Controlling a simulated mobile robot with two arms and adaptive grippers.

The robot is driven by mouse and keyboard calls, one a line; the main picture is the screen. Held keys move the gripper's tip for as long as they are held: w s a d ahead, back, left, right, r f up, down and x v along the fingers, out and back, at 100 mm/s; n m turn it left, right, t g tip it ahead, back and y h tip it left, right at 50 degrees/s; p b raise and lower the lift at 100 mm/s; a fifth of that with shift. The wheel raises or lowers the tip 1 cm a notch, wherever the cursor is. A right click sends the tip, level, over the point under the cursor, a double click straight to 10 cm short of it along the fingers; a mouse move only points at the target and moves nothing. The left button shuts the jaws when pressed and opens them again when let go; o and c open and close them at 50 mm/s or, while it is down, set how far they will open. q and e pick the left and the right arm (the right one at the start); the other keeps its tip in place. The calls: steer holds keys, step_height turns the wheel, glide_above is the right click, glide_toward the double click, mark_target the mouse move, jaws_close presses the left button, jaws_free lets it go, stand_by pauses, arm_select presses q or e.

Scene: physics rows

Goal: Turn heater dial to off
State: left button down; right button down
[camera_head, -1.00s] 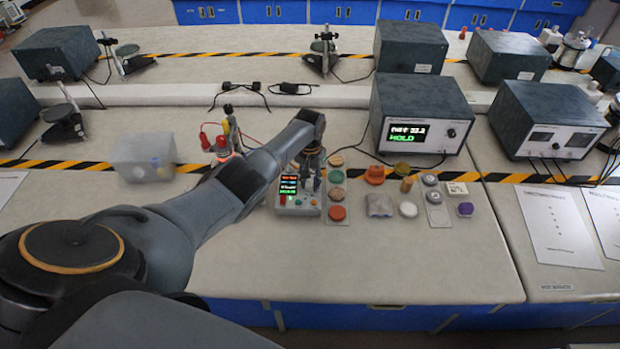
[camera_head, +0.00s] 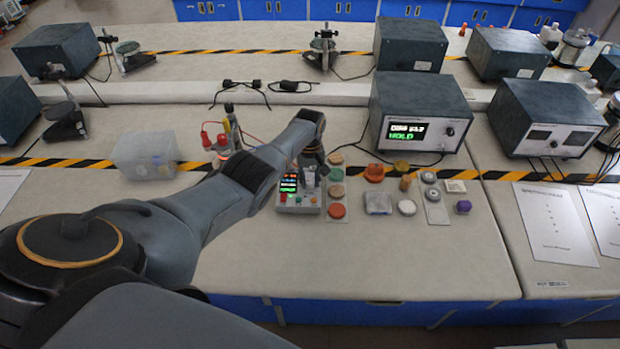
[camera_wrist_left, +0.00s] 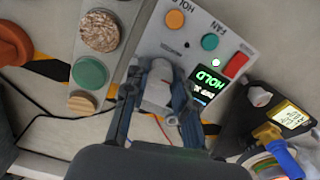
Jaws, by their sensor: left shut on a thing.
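The control box (camera_head: 299,198) stands on the bench, with a small lit display, coloured buttons and a red switch. In the left wrist view its panel (camera_wrist_left: 190,33) carries the words HOLD and FAN, and the display (camera_wrist_left: 208,84) reads HOLD in green. My left gripper (camera_head: 311,172) reaches down over the box's back part. In the left wrist view my left gripper (camera_wrist_left: 160,98) has its fingers on either side of a pale grey dial (camera_wrist_left: 158,82) and is shut on it. The dial's marking cannot be read. My right gripper is not in view.
Coloured discs and lids (camera_head: 337,190) lie right of the box. A clear bin (camera_head: 145,156) and a stand with red and yellow parts (camera_head: 222,140) are to the left. A grey instrument (camera_head: 420,112) stands behind right. The front bench is clear.

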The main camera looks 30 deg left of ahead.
mark_target(310, 181)
arm_select(q)
steer(key=shift+r, duration=0.1)
stand_by(0.3)
steer(key=c, duration=1.1)
jaws_free()
step_height(310, 181, up, 12)
